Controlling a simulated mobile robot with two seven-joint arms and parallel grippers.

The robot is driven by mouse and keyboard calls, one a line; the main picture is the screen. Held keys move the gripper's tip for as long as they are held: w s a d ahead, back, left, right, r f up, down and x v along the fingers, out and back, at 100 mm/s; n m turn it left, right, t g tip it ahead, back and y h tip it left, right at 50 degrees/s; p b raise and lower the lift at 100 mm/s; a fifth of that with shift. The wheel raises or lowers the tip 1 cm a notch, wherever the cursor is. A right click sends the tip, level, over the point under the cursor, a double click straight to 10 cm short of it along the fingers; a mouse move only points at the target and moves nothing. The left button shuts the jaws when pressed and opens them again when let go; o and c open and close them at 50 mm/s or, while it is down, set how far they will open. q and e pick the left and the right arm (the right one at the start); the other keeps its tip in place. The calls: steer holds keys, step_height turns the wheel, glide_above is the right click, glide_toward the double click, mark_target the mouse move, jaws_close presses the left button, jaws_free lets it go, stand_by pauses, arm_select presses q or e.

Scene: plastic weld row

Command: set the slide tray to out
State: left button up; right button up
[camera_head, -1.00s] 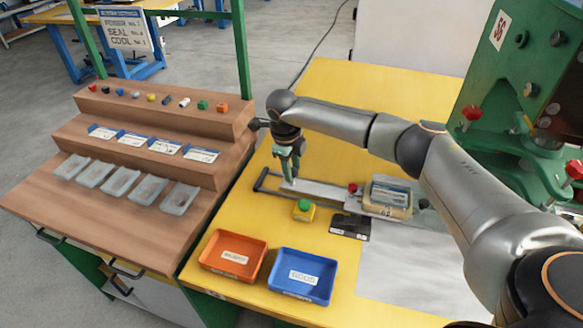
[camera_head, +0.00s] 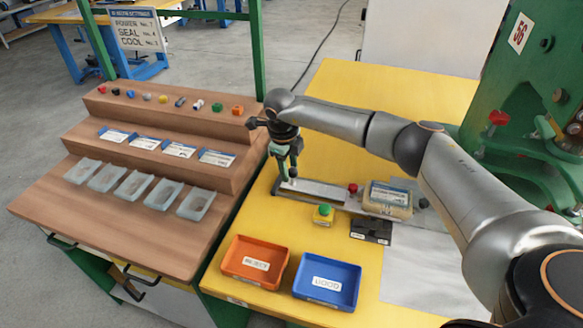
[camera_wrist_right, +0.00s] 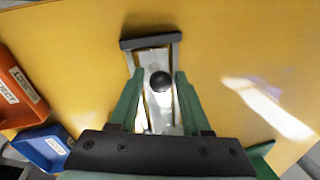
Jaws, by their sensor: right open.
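The slide tray (camera_head: 322,190) is a pale metal plate on a dark rail frame on the yellow table. Its left end lies close to the frame's left end bar. A boxed clear part with a blue-edged label (camera_head: 390,195) sits toward its right end. A black knob stands on its left end; the right wrist view shows the knob (camera_wrist_right: 161,81) between my right gripper's (camera_wrist_right: 158,76) green fingers. The fingers are open, one on each side, with visible gaps to the knob. In the head view my right gripper (camera_head: 287,168) points down there. My left gripper is out of view.
A green button box (camera_head: 324,214) and a black block (camera_head: 370,231) stand in front of the slide. Orange (camera_head: 255,262) and blue (camera_head: 327,281) bins are nearer. The green press (camera_head: 520,100) is right, the wooden stepped rack (camera_head: 150,140) left.

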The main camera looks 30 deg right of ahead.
steer(key=shift+o, duration=1.3)
steer(key=shift+s+d+f, duration=0.1)
steer(key=shift+d, duration=0.05)
step_height(320, 180, up, 12)
steer(key=s+a, duration=0.1)
steer(key=a, duration=0.1)
steer(key=shift+s, duration=0.15)
